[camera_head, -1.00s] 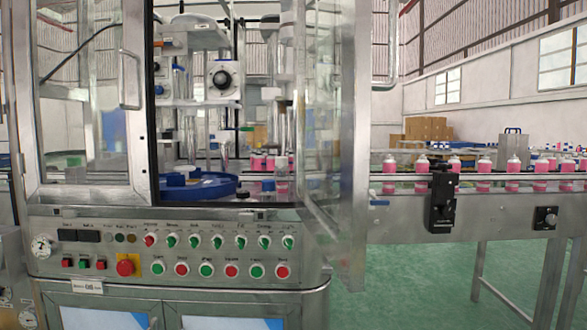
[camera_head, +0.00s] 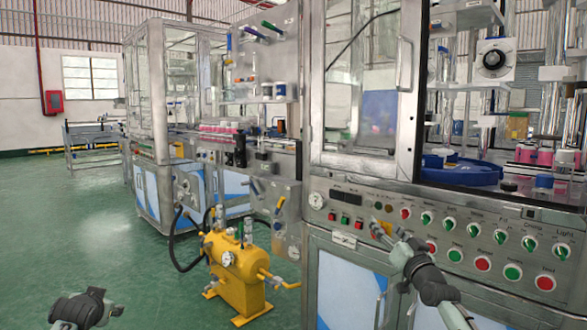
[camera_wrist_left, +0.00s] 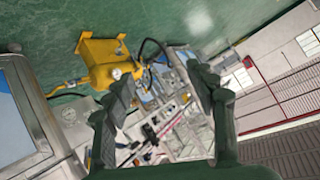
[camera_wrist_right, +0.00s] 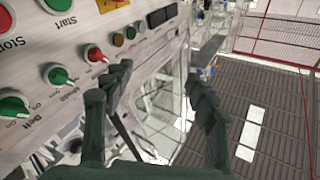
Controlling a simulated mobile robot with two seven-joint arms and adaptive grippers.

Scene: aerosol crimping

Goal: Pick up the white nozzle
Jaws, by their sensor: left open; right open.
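I cannot make out a white nozzle in any view. My right gripper (camera_head: 392,234) is in front of the machine's button panel in the head view. In the right wrist view its fingers (camera_wrist_right: 158,78) stand apart with nothing between them, beside the panel's knobs. My left gripper (camera_head: 76,309) is low at the left edge of the head view, over the green floor. In the left wrist view its fingers (camera_wrist_left: 160,85) are spread and empty. A blue round tray (camera_head: 460,174) sits inside the machine at the right, partly hidden by the door frame.
The button panel (camera_head: 455,256) and glass door frame (camera_head: 405,90) stand close to my right arm. A yellow tank (camera_head: 237,270) with hoses stands on the floor. Pink bottles (camera_head: 535,154) stand inside the machine. Another glass-walled machine (camera_head: 150,80) is behind. Green floor is free at left.

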